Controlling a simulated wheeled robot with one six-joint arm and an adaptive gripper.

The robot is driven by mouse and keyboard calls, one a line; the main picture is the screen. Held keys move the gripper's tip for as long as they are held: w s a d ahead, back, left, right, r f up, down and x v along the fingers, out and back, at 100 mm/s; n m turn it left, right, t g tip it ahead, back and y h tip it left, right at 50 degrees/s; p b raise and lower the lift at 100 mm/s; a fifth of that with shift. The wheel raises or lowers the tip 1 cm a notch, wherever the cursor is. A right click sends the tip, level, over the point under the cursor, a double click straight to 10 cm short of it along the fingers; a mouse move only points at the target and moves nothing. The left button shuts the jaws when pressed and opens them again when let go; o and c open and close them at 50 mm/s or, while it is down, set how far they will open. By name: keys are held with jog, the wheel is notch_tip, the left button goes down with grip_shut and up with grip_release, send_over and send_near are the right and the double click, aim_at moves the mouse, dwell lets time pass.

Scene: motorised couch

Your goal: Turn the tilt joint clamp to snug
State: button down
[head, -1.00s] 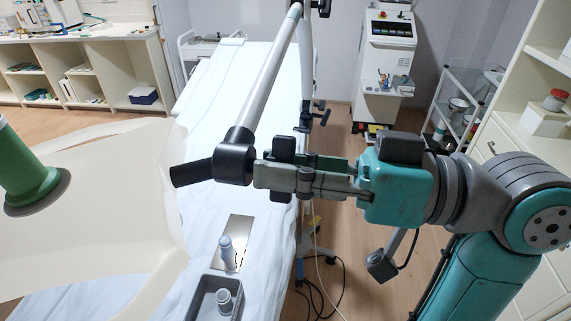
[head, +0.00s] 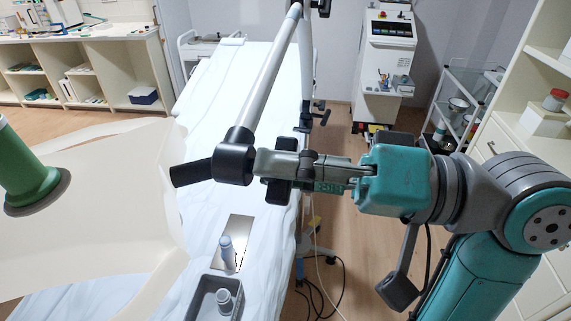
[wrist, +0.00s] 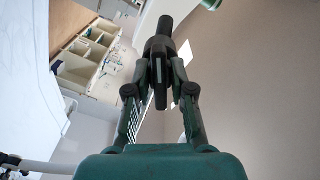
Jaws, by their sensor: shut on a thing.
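The tilt joint clamp (head: 234,161) is a black joint at the lower end of a pale slanted tube (head: 268,78). A black cylindrical stub (head: 192,173) sticks out from it to the left. My gripper (head: 262,166) reaches in from the right and is shut at the joint's right side; its fingers hide the part they hold. In the wrist view my gripper (wrist: 160,92) has both fingers closed on a narrow dark piece of the clamp (wrist: 160,70). The black stub (wrist: 161,32) shows beyond the fingertips.
A beige shell (head: 110,230) with a green cylinder (head: 28,165) fills the left. A wheeled machine (head: 385,70) stands behind.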

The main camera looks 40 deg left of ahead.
dwell(0.3)
jog(key=c, duration=1)
grip_release()
jog(key=v, duration=1.2)
